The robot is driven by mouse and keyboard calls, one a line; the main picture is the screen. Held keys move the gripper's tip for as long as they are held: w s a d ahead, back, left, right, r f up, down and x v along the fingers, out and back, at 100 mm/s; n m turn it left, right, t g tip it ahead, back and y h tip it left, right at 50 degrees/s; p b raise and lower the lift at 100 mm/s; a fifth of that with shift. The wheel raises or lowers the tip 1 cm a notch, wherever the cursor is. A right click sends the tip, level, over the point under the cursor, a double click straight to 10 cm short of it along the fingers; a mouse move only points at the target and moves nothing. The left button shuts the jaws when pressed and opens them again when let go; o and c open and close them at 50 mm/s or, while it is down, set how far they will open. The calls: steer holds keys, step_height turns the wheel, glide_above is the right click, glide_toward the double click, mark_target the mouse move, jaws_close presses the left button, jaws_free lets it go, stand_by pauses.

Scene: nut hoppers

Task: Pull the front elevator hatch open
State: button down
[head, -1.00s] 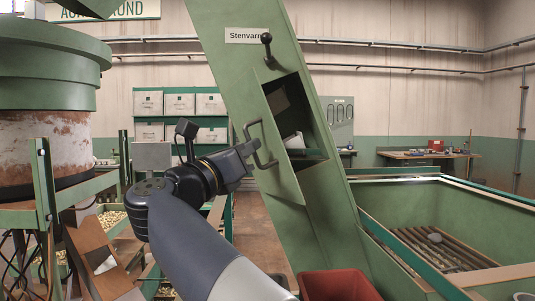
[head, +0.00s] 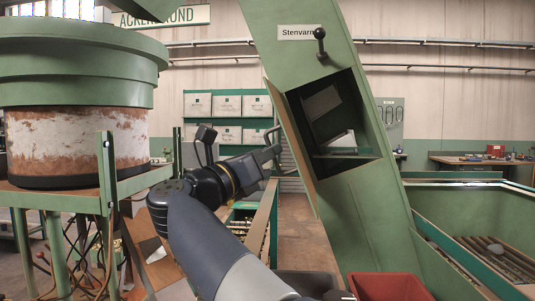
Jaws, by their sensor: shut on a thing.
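The green slanted elevator leg (head: 360,220), labelled "Stenvarn", stands right of centre in the head view. Its front opening (head: 335,120) is uncovered and dark, with pale pieces inside. The hatch door (head: 290,135) is swung out to the left of the opening and shows nearly edge-on as a narrow strip. The dark bar handle (head: 275,132) sticks out on its left side. My gripper (head: 270,154) is shut on this handle, at its lower part. The finger contact is small and partly hidden.
A black ball-knob lever (head: 320,42) sits above the opening. A green hopper drum (head: 80,110) on a frame stands at the left. A red bin (head: 390,286) is below the leg, and a green slatted pit (head: 470,215) lies at the right.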

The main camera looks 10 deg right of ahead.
steer(key=shift+r, duration=0.1)
steer(key=c, duration=2)
jaws_free()
steer(key=shift+o, duration=1)
steer(key=shift+w+d, duration=0.25)
steer(key=shift+w, duration=0.1)
steer(key=shift+o, duration=1.4)
steer(key=shift+s, duration=0.1)
steer(key=shift+a+f, duration=0.15)
steer(key=shift+f, duration=0.05)
steer(key=b+v, duration=0.1)
steer(key=v, duration=0.9)
steer(key=shift+s, duration=0.3)
steer(key=shift+a, duration=0.15)
